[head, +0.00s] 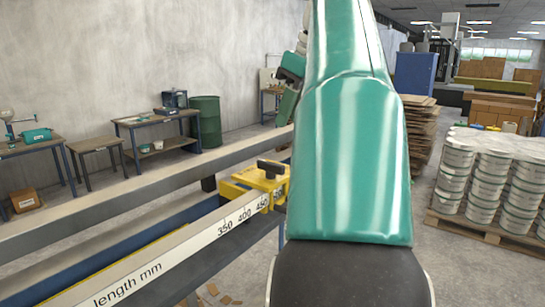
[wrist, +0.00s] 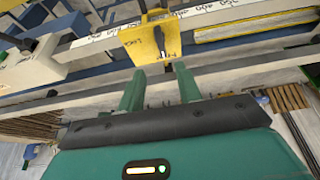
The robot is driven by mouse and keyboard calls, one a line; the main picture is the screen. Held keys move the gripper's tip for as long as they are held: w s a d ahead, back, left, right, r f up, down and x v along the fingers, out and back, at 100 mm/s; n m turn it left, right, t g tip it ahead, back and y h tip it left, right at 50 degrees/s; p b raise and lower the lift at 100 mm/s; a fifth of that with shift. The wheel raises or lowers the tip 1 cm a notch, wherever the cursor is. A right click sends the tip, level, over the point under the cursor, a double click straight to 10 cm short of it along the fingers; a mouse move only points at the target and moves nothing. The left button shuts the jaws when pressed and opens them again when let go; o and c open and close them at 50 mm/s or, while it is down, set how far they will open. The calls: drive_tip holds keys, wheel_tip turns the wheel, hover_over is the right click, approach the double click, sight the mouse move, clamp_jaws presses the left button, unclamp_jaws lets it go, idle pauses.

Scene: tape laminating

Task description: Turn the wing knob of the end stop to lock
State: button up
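The end stop (head: 254,184) is a yellow block on the rail beside the length scale, near the 450 mark in the head view. Its dark wing knob (head: 271,167) sits on top. In the wrist view the yellow end stop (wrist: 137,47) carries dark lettering, partly unreadable, and lies just beyond my fingertips. A dark upright part (wrist: 143,6) at the top edge may be the knob; I cannot tell its angle. My gripper (wrist: 158,72) is open, its two green fingers apart with nothing clearly held between them. In the head view my green arm hides the gripper.
The white length scale (head: 180,262) runs along the rail, with a long grey beam (head: 150,190) behind it. Benches (head: 155,124) and a green drum (head: 206,121) stand by the wall. Stacked white buckets (head: 490,170) are on a pallet at right.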

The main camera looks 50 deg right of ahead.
sight(271, 162)
drive_tip(key=x, duration=1.1)
drive_tip(key=shift+c, duration=0.4)
clamp_jaws()
